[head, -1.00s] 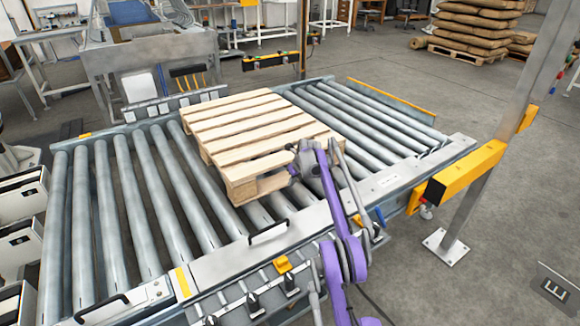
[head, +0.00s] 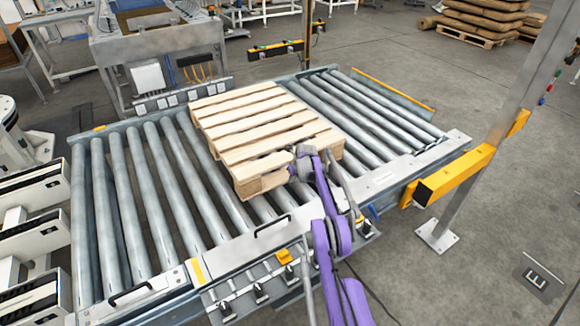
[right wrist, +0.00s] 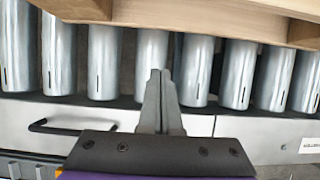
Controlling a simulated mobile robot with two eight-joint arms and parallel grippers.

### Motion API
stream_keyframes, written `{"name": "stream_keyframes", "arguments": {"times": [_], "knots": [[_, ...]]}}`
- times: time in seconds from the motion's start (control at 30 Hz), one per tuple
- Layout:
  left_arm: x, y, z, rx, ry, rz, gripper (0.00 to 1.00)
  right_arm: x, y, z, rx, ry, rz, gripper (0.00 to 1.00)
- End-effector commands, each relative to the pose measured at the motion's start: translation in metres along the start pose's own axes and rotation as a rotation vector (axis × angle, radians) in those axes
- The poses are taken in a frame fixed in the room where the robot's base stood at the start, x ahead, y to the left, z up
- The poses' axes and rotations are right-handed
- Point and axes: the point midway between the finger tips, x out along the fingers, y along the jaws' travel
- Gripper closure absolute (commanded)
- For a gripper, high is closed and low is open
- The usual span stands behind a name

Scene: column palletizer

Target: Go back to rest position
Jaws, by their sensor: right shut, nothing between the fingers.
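My right arm, purple and grey, reaches up from the bottom of the head view. My right gripper (head: 297,172) is near the front right corner of the wooden pallet (head: 262,130). In the right wrist view its two fingers (right wrist: 160,100) are together with nothing between them. They point toward the rollers, and the pallet edge (right wrist: 220,15) crosses the top of that view. I cannot tell from the head view whether the gripper touches the pallet. The pallet lies flat and empty on the roller conveyor (head: 165,190). My left gripper is not in view.
A yellow sensor bar (head: 455,175) on a grey post stands right of the conveyor. Switches and a black handle (head: 273,226) line its front edge. White units (head: 40,235) stand at the left. A stack of brown sacks (head: 490,18) is at the back right.

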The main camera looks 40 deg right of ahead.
Motion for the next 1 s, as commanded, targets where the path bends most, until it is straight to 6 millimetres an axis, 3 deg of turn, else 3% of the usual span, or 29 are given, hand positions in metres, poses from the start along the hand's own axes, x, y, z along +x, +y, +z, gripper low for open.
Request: {"name": "stream_keyframes", "arguments": {"times": [0.03, 0.2, 0.7, 0.87, 1.0], "knots": [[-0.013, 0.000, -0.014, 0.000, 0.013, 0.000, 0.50, -0.009, 0.001, 0.011, 0.001, -0.008, 0.001, 1.00], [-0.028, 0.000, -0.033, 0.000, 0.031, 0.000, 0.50, -0.013, 0.004, 0.020, 0.002, -0.014, 0.002, 1.00], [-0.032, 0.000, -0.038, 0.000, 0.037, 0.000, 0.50, -0.015, 0.009, 0.023, -0.022, -0.014, 0.003, 1.00], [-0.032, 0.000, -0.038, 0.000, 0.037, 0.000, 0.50, -0.048, 0.042, 0.048, -0.204, -0.015, 0.007, 1.00], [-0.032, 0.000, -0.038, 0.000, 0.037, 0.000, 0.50, -0.100, 0.092, 0.072, -0.483, -0.018, 0.011, 1.00]]}}
